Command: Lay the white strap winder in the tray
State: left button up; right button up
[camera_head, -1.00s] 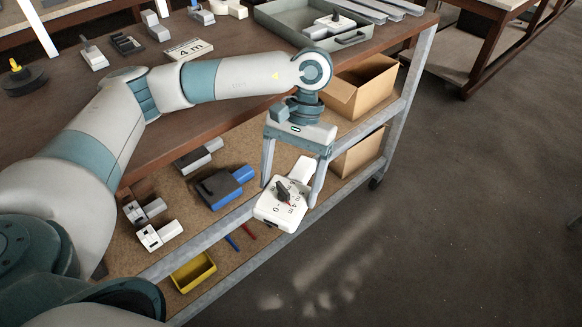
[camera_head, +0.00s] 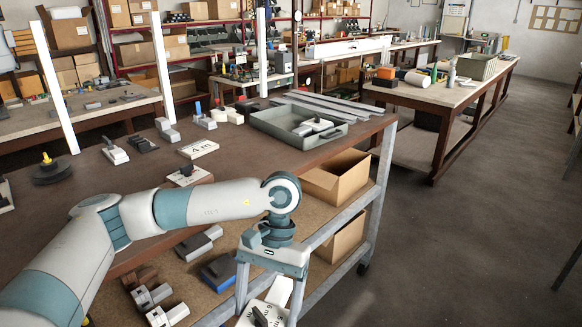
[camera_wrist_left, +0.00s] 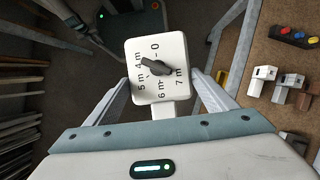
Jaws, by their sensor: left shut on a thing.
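My left gripper (camera_head: 268,303) is shut on the white strap winder (camera_head: 262,314), holding it in front of the bench's front edge, below the bench top. The winder is a white block with a dark knob and a printed metre scale; its lower part is cut off in the head view. It shows whole in the left wrist view (camera_wrist_left: 157,68), its narrow white stem between the fingers. The grey-green tray (camera_head: 272,132) stands on the bench top, up and right of the gripper. Another white piece with a dark knob (camera_head: 318,124) lies in it. My right gripper is not in view.
A "4 m" label (camera_head: 198,149) and several winders lie left of the tray. Long grey profiles (camera_head: 325,105) lie behind it. Cardboard boxes (camera_head: 335,182) and grey, white and blue pieces sit on the lower shelf. The floor to the right is clear.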

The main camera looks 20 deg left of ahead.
aim_at(286, 124)
jog(key=u, duration=1.4)
jog(key=i+l, duration=0.2)
jog(key=l, duration=0.35)
jog(key=i+l, duration=0.15)
jog(key=l, duration=0.4)
jog(key=i+l, duration=0.2)
jog(key=l, duration=0.3)
jog(key=i+l, duration=0.15)
jog(key=l, duration=0.4)
jog(key=i+l, duration=0.2)
jog(key=l, duration=0.35)
jog(key=i+l, duration=0.15)
jog(key=l, duration=0.4)
jog(key=i+l, duration=0.2)
jog(key=l, duration=0.3)
jog(key=i+l, duration=0.15)
jog(key=l, duration=0.4)
